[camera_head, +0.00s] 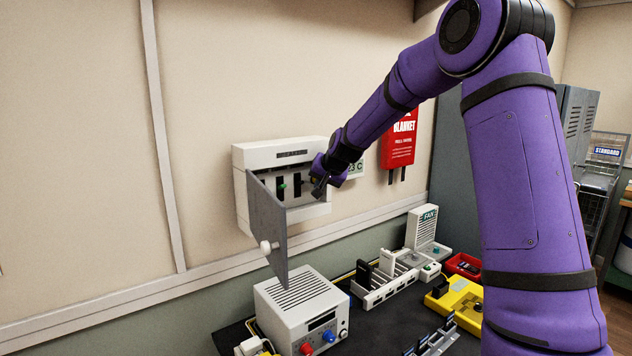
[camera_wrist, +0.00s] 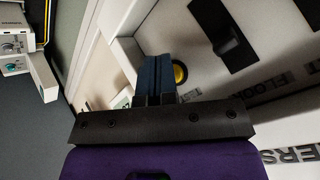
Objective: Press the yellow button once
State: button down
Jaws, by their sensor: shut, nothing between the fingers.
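My gripper (camera_wrist: 157,62) is shut and empty. Its fingertips lie just left of the button in that view and cover part of its edge. I cannot tell whether they touch it. In the head view my gripper (camera_head: 319,188) is at the right side of the open wall box (camera_head: 285,150), and the button is hidden there.
The box's grey door (camera_head: 270,220) stands open toward the camera. Black switches (camera_wrist: 225,37) sit beside the button. A red blanket case (camera_head: 398,142) hangs to the right. Below, a white power supply (camera_head: 300,305), a slotted rack (camera_head: 382,285) and a yellow device (camera_head: 458,300) stand on the bench.

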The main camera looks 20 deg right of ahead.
jog(key=shift+w+a+r, duration=0.25)
jog(key=shift+w+r, duration=0.1)
jog(key=shift+r, duration=0.05)
dwell(0.9)
jog(key=shift+s+d+f, duration=0.1)
jog(key=shift+s+f, duration=0.05)
jog(key=shift+s, duration=0.1)
jog(key=s, duration=0.2)
jog(key=s+d, duration=0.1)
jog(key=s, duration=0.2)
jog(key=shift+s+d+f, duration=0.15)
jog(key=shift+s+f, duration=0.05)
jog(key=shift+s, duration=0.15)
dwell(0.5)
dwell(0.7)
